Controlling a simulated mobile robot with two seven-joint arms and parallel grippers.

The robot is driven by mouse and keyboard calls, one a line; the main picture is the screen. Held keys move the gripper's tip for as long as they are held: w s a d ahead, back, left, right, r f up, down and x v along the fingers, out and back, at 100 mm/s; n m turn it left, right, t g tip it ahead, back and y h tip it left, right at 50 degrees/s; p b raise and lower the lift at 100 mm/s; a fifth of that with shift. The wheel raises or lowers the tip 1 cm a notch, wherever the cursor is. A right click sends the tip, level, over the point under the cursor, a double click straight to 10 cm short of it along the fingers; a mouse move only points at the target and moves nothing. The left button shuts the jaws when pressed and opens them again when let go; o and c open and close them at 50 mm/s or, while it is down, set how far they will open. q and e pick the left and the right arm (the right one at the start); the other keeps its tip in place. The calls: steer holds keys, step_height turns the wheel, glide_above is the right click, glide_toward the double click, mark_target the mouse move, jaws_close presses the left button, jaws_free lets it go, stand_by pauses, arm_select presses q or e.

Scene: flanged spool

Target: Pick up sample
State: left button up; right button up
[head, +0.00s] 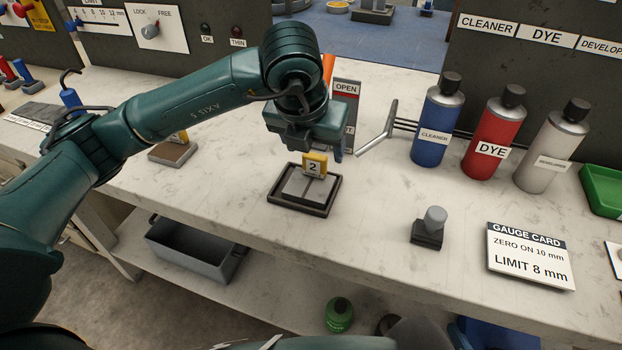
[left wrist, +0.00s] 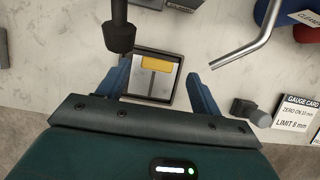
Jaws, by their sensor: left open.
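The sample is a grey metal plate (head: 301,187) with a yellow tag marked 2 (head: 313,166) standing on it. It lies in a dark shallow tray (head: 289,208) on the bench. My left gripper (head: 335,155) is above the back of the tray, pointing down, open and empty. In the left wrist view the two blue fingers sit on either side of the tray (left wrist: 172,101), with the yellow tag (left wrist: 158,64) and the grey plate (left wrist: 150,83) between them in the picture. The gripper appears apart from the sample. My right gripper is not in view.
A bent metal lever (head: 379,135) stands just right of my left gripper. Blue cleaner (head: 436,118), red dye (head: 493,132) and pale developer (head: 552,148) bottles stand further right. A grey knobbed block (head: 428,232) and the gauge card (head: 530,256) are near the front. Another tagged plate (head: 174,151) lies left.

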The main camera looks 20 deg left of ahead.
mark_target(315, 155)
arm_select(q)
steer(key=x, duration=0.4)
steer(key=shift+a+f, duration=0.2)
steer(key=shift+f, duration=0.15)
steer(key=c, duration=1.4)
steer(key=shift+w+r, duration=0.1)
jaws_close()
steer(key=shift+r, duration=0.1)
